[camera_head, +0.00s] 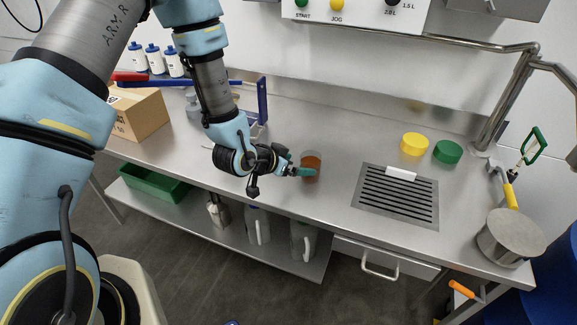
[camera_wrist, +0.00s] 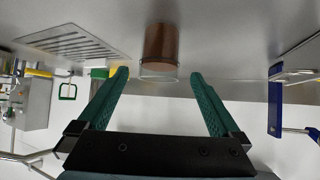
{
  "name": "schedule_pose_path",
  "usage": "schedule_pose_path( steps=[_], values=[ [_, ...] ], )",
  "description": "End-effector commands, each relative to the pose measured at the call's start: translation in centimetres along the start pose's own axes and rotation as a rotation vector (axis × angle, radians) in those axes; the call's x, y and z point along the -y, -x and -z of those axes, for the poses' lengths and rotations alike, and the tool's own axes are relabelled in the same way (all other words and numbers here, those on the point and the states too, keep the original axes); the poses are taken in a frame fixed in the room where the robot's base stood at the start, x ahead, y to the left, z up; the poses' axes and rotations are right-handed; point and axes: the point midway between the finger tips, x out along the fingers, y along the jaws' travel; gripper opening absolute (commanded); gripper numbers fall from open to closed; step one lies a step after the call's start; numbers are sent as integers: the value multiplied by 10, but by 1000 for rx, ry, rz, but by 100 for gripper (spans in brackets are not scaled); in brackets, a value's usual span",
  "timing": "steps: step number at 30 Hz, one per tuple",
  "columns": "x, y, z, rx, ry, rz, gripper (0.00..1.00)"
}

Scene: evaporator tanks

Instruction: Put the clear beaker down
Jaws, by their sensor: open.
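The clear beaker (camera_head: 311,165) stands upright on the steel bench, holding reddish-brown contents. In the upside-down wrist view the beaker (camera_wrist: 160,45) shows its clear rim close to the tips of my fingers, with a gap on each side. My gripper (camera_head: 301,171) is open, its green fingers at the left side of the beaker in the head view. The wrist view shows both fingers of my gripper (camera_wrist: 157,76) spread apart and not touching the beaker. In the head view the fingers partly cover the beaker's lower left.
A slotted drain grate (camera_head: 396,195) with a white block lies right of the beaker. Yellow (camera_head: 414,144) and green (camera_head: 447,152) round pieces sit behind it. A blue stand (camera_head: 262,100) and cardboard box (camera_head: 141,113) are left. Bare bench surrounds the beaker.

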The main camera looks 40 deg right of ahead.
Motion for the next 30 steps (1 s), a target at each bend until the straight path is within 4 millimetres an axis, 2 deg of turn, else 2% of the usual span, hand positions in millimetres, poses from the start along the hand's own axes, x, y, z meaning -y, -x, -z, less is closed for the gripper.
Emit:
schedule_pose_path(
  steps=[3, 7, 17, 19, 20, 23, 25, 26, 27, 29, 30],
  values=[
    [0, 20, -1, -1, 0, 1, 100],
    [0, 34, -1, 0, 0, 1, 100],
    [0, 42, 0, 1, 1, 1, 100],
    [6, 45, 0, 11, 5, 13, 100],
    [12, 49, -1, 21, 11, 25, 100],
    [50, 72, -6, 93, 55, 103, 100],
    [87, 103, -14, 174, 117, 187, 100],
    [104, 120, -20, 214, 154, 229, 100],
    [125, 146, -28, 268, 211, 285, 100],
    [151, 189, -41, 347, 311, 368, 100],
    [163, 218, -51, 397, 383, 418, 100]
  ],
)
